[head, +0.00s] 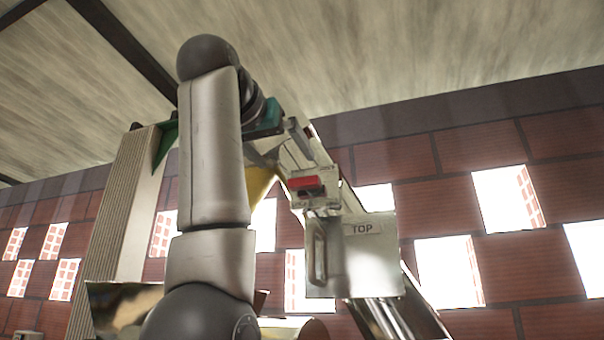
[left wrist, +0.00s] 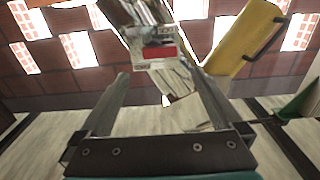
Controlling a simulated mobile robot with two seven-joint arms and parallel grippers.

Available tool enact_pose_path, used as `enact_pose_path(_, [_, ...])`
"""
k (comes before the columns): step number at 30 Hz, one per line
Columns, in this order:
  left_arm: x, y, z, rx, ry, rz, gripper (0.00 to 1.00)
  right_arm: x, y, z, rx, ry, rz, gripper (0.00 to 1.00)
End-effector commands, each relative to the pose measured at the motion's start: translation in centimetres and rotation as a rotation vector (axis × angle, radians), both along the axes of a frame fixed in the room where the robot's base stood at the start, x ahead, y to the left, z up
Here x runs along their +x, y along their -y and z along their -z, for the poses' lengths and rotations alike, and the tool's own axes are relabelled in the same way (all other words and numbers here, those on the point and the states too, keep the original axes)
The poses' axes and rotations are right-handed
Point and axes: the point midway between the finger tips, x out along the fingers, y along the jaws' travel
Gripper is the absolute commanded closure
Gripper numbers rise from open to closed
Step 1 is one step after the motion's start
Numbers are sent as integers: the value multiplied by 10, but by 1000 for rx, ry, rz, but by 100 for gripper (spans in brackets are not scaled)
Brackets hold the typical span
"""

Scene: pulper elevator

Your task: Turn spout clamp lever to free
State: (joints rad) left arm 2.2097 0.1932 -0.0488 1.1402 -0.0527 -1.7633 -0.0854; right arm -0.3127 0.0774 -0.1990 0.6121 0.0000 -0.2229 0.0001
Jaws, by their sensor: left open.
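A small bright red part (head: 305,182) sits on a pale metal plate on the elevator's sloping metal housing; I cannot tell for sure whether it is the spout clamp lever. The red part also shows in the left wrist view (left wrist: 158,53), above and between the fingertips. My left gripper (head: 292,143) is raised just above and left of it in the head view, partly hidden by my arm. In the left wrist view my left gripper (left wrist: 158,77) is open, with nothing held between its fingers. My right gripper is not in view.
A metal panel marked TOP (head: 365,262) with a handle hangs below the red part. A yellow panel (left wrist: 245,38) with a dark handle is close to the right finger's side. A ribbed pale column (head: 118,215) stands left. Brick walls with openings lie behind.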

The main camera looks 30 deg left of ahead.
Motion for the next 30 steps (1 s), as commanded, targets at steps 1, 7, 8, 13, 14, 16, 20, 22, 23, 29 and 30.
enact_pose_path(1, [13, -3, -2, -1, -6, 0, 0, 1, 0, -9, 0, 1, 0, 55])
enact_pose_path(7, [55, -13, -3, -1, -6, 1, 0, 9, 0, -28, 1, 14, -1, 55])
enact_pose_path(8, [61, -14, -3, -1, -5, 1, 0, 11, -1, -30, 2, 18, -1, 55])
enact_pose_path(13, [86, -21, -2, -1, -3, 0, 0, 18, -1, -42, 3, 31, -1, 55])
enact_pose_path(14, [89, -21, -2, -1, -3, 0, 0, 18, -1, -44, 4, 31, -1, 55])
enact_pose_path(16, [95, -23, -2, 0, -2, 0, 0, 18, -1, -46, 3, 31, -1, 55])
enact_pose_path(20, [100, -24, -1, -1, 0, 0, 0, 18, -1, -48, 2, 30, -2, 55])
enact_pose_path(22, [101, -24, 0, -1, 0, 0, 0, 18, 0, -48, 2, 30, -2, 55])
enact_pose_path(23, [101, -25, 0, -1, 0, 0, 0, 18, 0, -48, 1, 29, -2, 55])
enact_pose_path(29, [101, -24, 0, -1, 0, 0, 2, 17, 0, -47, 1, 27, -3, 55])
enact_pose_path(30, [101, -24, 0, 0, 0, 0, 7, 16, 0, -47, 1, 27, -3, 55])
